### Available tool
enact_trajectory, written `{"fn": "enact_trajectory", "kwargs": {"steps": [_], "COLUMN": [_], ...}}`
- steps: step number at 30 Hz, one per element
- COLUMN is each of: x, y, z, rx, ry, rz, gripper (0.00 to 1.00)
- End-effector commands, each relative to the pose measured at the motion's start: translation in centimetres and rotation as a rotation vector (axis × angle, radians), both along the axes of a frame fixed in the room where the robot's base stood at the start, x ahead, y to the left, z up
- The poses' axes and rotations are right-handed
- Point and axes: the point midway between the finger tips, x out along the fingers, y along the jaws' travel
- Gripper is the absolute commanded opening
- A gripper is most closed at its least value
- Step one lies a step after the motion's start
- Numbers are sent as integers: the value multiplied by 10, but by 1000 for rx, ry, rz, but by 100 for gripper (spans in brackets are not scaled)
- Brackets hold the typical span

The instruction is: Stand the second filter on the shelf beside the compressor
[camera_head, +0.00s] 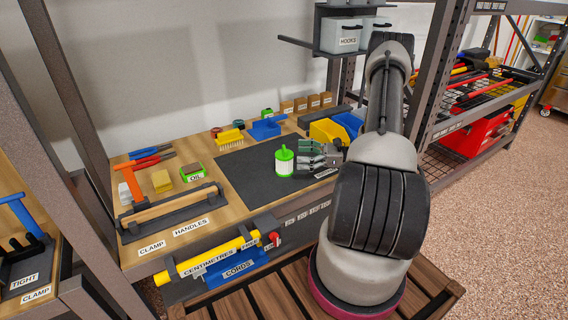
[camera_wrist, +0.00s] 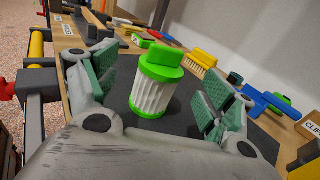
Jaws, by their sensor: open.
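The filter (camera_head: 284,162) is a white pleated cylinder with a green top and green base. It stands upright on the dark mat (camera_head: 240,172) on the wooden workbench. In the wrist view the filter (camera_wrist: 152,97) stands between and beyond my two green-padded fingers. My gripper (camera_head: 312,154) is open, just right of the filter in the head view; it also shows in the wrist view (camera_wrist: 158,88). The fingers look apart from the filter, one on each side. I cannot make out a compressor or another filter in these views.
Behind the mat are a yellow brush (camera_head: 231,136), a blue tool (camera_head: 267,127) and small boxes (camera_head: 300,104). Yellow (camera_head: 328,131) and blue bins stand to the right. A long-handled holder (camera_head: 172,208) lies left. Steel uprights flank the bench. The mat left of the filter is clear.

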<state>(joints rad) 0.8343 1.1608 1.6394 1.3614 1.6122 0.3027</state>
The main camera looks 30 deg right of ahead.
Motion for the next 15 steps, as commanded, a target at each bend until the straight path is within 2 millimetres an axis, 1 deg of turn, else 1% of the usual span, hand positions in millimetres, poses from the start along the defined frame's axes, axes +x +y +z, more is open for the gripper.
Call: {"fn": "enact_trajectory", "kwargs": {"steps": [1,4,13,15], "x": [0,4,22,27], "y": [-4,-5,20,29], "z": [-8,-15,-15,-14], "rx": [20,43,44,44], "ry": [3,6,6,7], "rz": [-23,-47,-48,-47], "gripper": [83,83,83,83]}}
